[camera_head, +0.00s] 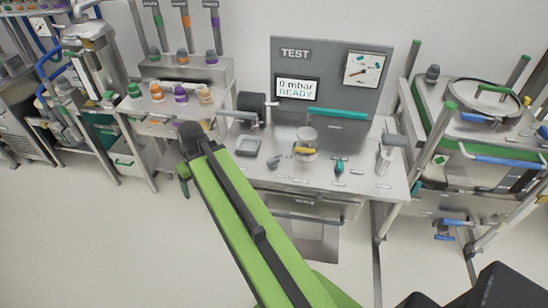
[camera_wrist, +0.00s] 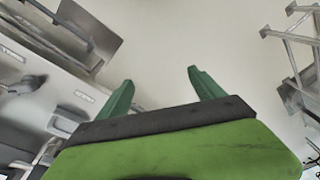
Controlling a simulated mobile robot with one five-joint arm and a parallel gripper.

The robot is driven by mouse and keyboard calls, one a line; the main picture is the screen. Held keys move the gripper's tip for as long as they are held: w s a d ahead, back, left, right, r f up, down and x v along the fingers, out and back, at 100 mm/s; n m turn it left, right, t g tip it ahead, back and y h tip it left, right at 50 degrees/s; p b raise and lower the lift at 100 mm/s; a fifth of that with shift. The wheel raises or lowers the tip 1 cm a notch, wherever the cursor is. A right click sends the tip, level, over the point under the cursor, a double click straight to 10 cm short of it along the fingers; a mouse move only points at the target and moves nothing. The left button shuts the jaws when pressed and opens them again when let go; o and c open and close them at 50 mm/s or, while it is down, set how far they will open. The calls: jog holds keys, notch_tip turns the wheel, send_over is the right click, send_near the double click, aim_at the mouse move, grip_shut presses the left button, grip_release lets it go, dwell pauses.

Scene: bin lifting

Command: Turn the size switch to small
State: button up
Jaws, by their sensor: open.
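A grey lever-like switch (camera_head: 273,160) sits on the test bench top, with small pale labels near it. The labels are too small to read, so I cannot tell for certain that it is the size switch or which way it is set. A grey lever (camera_wrist: 25,85) with labels beside it also shows at the left of the wrist view. My gripper (camera_wrist: 157,78) is open and empty, its two green fingers apart with pale floor behind them. In the head view, my arm's end is left of the test bench, apart from the switch.
The test bench (camera_head: 372,189) also carries a square grey dish (camera_head: 248,146), a yellow handle (camera_head: 305,150) and a teal handle (camera_head: 339,165). Its back panel (camera_head: 295,53) has a display reading 0 mbar READY. Benches stand on both sides. The floor in front is clear.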

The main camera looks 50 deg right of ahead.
jog(key=s+d+r+m+t+p, duration=0.1)
jog(key=d+r, duration=0.1)
jog(key=d, duration=0.7)
jog(key=s+d+r+t+p, duration=0.1)
jog(key=s+d+r, duration=0.1)
jog(key=d, duration=0.6)
jog(key=m+t+h+p, duration=0.1)
jog(key=h+p, duration=0.1)
send_near(274, 159)
jog(key=b+x, duration=0.8)
jog(key=b, duration=0.8)
jog(key=shift+s+f, duration=0.1)
jog(key=shift+f, duration=0.25)
jog(key=shift+w+f+b, duration=0.25)
jog(key=shift+f+b, duration=0.1)
jog(key=shift+r, duration=0.1)
